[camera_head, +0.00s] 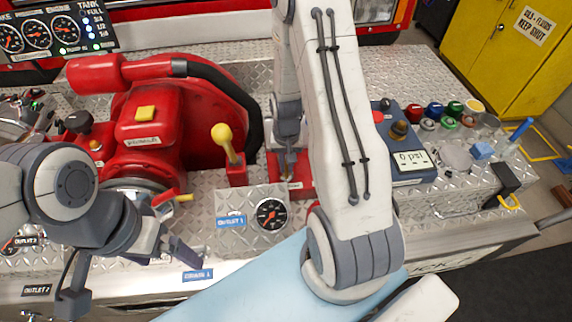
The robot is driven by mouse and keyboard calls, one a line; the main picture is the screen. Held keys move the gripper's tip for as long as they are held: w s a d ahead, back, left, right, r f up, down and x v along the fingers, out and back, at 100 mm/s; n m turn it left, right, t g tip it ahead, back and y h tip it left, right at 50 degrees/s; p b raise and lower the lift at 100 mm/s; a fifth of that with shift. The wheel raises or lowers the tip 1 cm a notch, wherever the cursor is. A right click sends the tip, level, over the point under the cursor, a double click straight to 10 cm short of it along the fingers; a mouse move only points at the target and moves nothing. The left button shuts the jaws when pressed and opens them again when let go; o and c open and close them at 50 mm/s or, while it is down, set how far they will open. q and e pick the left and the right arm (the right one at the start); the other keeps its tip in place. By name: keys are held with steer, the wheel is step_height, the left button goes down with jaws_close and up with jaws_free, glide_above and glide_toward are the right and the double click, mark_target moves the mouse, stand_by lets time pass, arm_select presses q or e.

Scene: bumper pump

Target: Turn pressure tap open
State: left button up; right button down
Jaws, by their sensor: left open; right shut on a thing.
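My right gripper (288,165) points down at a red base (303,182) with a small label, right of a yellow-knobbed lever (223,137). It is shut on a small handle there, mostly hidden by its fingers and my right arm. I cannot read the label, so whether this is the pressure tap is unclear. My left gripper (128,278) is open and empty at the lower left, its fingers spread in front of the panel edge.
A red pump housing (147,130) with a thick black hose (228,88) fills the left. A yellow cabinet (500,45) stands behind. Bare tread plate lies at the back.

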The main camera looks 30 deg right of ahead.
mark_target(286, 167)
steer(key=shift+n, duration=0.5)
steer(key=c, duration=0.9)
jaws_free()
steer(key=shift+r, duration=0.1)
step_height(286, 167, up, 10)
steer(key=shift+r+b, duration=0.2)
steer(key=shift+b, duration=0.2)
